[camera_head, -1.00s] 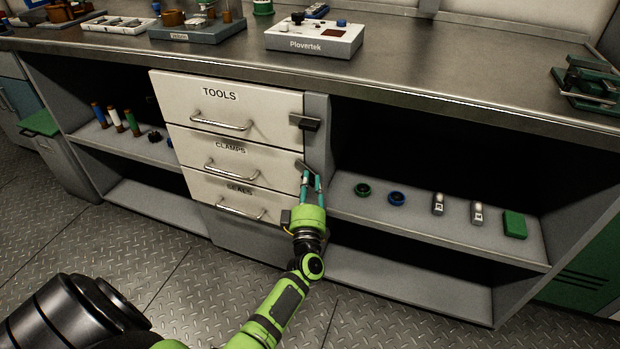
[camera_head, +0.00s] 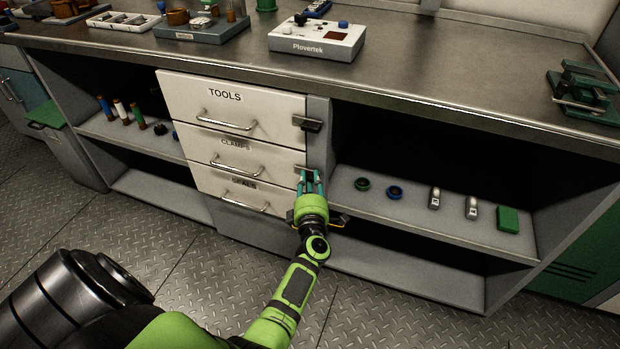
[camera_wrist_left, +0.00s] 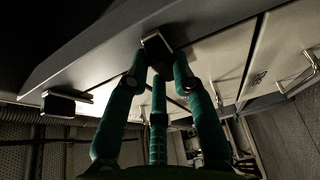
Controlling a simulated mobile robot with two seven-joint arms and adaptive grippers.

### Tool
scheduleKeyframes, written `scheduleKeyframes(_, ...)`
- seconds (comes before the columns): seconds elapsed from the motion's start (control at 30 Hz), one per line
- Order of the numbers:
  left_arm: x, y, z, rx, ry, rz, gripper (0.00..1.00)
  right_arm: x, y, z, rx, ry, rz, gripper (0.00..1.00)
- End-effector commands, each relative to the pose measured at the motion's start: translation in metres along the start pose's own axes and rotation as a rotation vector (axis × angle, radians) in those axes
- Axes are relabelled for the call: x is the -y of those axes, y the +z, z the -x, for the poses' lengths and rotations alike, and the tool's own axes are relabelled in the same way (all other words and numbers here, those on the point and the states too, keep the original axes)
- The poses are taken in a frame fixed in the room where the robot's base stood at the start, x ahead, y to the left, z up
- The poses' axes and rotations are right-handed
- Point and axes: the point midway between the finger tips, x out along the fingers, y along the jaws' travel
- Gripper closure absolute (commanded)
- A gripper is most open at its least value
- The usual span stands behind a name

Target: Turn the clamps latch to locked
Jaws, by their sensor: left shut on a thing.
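The clamps latch (camera_head: 301,168) is a small dark bar on the post at the right edge of the CLAMPS drawer (camera_head: 228,152). It lies near level, partly hidden by my fingers. My left gripper (camera_head: 312,180) has teal fingers and is shut on the latch. In the left wrist view, the latch's squarish end (camera_wrist_left: 155,42) sits between the tips of the fingers (camera_wrist_left: 157,62). The drawer is shut. My right gripper is not in view.
The TOOLS drawer (camera_head: 240,107) above has its own dark latch (camera_head: 307,124), lying level. The SEALS drawer (camera_head: 238,190) is below. The right shelf (camera_head: 450,222) holds rings, small fittings and a green block (camera_head: 508,219). The worktop edge (camera_head: 400,104) overhangs above.

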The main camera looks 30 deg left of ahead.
Motion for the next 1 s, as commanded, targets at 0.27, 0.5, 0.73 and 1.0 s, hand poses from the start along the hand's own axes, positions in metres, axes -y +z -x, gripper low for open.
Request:
scheduleKeyframes(0.27, -0.0005, -0.0012, -0.0008, -0.002, -0.005, 0.017, 1.0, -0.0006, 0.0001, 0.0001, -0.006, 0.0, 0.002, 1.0)
scheduleKeyframes(0.5, -0.0005, -0.0013, -0.0007, -0.003, -0.005, 0.017, 0.71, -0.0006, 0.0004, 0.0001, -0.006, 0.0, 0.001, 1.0)
scheduleKeyframes(0.73, -0.0002, -0.0009, -0.0005, -0.002, -0.005, 0.015, 0.51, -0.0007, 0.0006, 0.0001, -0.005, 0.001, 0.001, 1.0)
scheduleKeyframes(1.0, 0.0007, -0.0004, 0.0072, 0.0, -0.006, 0.014, 0.51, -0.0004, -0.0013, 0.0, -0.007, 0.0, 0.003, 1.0)
